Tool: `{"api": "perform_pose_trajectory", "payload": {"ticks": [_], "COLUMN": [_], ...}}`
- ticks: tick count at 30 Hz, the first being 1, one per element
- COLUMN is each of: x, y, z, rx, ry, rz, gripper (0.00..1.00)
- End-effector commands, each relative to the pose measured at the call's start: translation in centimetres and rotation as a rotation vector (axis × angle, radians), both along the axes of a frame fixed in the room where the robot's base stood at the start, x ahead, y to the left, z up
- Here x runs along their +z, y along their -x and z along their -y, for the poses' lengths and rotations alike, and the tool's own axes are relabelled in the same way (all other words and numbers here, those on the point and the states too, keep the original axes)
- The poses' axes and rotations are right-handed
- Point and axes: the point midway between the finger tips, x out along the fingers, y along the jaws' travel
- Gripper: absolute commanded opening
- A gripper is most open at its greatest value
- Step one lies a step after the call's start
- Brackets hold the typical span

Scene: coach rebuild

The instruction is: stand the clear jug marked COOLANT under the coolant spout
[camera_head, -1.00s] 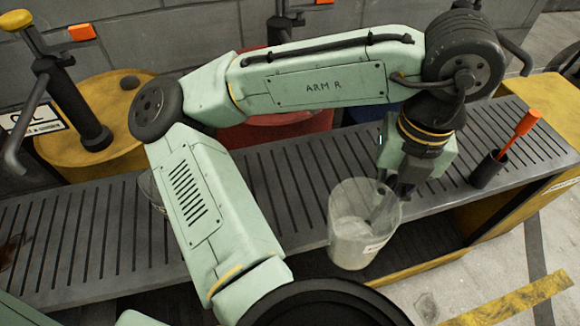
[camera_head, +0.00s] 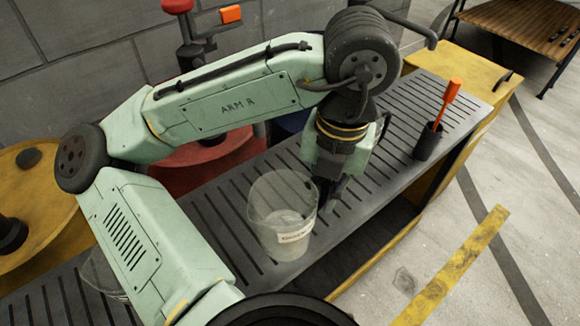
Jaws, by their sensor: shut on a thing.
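A clear jug (camera_head: 270,208) with a white label, its lettering too small to read surely, hangs at my gripper (camera_head: 329,198). The gripper is shut on the jug's right side; the fingers are dark and partly hidden. The jug looks upright at the front part of the slatted grey bench (camera_head: 232,230); I cannot tell whether its base touches. A second clear jug (camera_head: 98,272) stands at the lower left, mostly hidden by my arm. A dark bent pipe (camera_head: 420,30) shows at the top, behind my arm; no coolant marking is visible on it.
A red drum (camera_head: 205,165) with a red-topped pump (camera_head: 178,8) stands behind the bench. A yellow drum (camera_head: 28,215) is at left, and part of a blue drum (camera_head: 291,124) shows behind my arm. A black cup (camera_head: 428,143) with an orange-handled tool stands on the bench's right.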

Motion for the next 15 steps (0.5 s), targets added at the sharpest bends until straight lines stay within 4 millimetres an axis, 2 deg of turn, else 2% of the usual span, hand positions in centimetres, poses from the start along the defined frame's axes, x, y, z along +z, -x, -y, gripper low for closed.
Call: {"api": "perform_pose_trajectory", "payload": {"ticks": [3,9,15], "x": [-0.3,-0.6,-0.9], "y": [-3.0,-7.6,-10.1], "z": [-1.0,-2.2,-2.9], "rx": [0.008,0.007,0.002], "ry": [0.000,-0.001,-0.001], "rz": [-0.004,-0.002,0.000], "gripper": [0.00,0.00,0.00]}}
